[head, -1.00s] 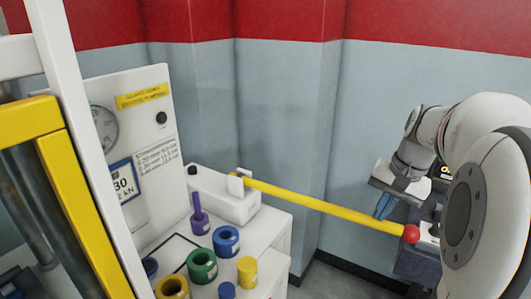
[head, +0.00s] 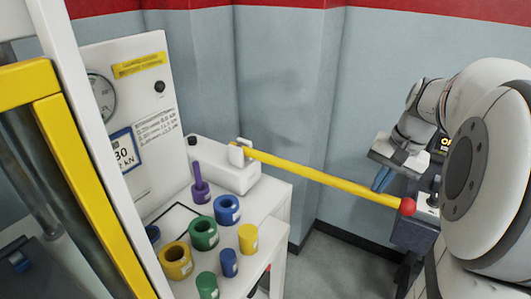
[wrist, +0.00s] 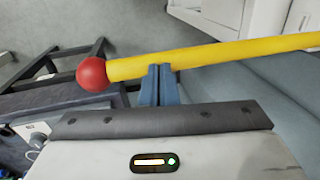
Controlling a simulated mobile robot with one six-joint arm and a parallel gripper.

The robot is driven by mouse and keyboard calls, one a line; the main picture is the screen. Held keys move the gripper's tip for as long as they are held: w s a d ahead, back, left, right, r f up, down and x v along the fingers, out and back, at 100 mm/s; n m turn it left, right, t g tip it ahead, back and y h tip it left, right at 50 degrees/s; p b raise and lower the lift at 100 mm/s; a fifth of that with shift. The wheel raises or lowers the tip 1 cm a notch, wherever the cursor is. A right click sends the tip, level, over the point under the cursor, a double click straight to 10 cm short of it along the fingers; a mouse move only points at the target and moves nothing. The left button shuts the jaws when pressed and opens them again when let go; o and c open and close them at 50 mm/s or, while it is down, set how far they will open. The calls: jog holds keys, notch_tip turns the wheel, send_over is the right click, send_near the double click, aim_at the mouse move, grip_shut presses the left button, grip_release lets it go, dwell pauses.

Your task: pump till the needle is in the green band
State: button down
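The yellow pump lever (head: 310,173) runs from the white pump block (head: 225,170) out to a red ball end (head: 407,206). It slopes down to the right in the head view. My gripper (head: 379,187) is at the lever near the ball. In the wrist view my gripper (wrist: 160,67) has its blue fingers together, with nothing seen between them. Their tips overlap the near edge of the lever (wrist: 210,56), beside the red ball (wrist: 92,74); whether they touch it I cannot tell. The gauge (head: 101,97) is partly hidden by a white post; needle and green band cannot be read.
Coloured rings and cylinders, such as a green ring (head: 203,233), stand on the white bench (head: 262,212) below the lever. A yellow-framed press (head: 75,185) stands at the left. A dark cabinet (head: 412,232) is below the ball. Bare floor (head: 328,258) shows between.

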notch_tip(320, 180, down, 7)
jog(key=b, duration=0.3)
jog(key=shift+d+r, duration=0.1)
jog(key=shift+r, duration=0.1)
notch_tip(320, 180, up, 14)
jog(key=p, duration=1)
jog(key=shift+a+f+p, duration=0.15)
jog(key=shift+a+p, duration=0.05)
jog(key=shift+p, duration=0.2)
jog(key=shift+w, duration=0.1)
jog(key=shift+d+f+b, duration=0.2)
jog(key=shift+f+b, duration=4.65)
jog(key=shift+f, duration=2.05)
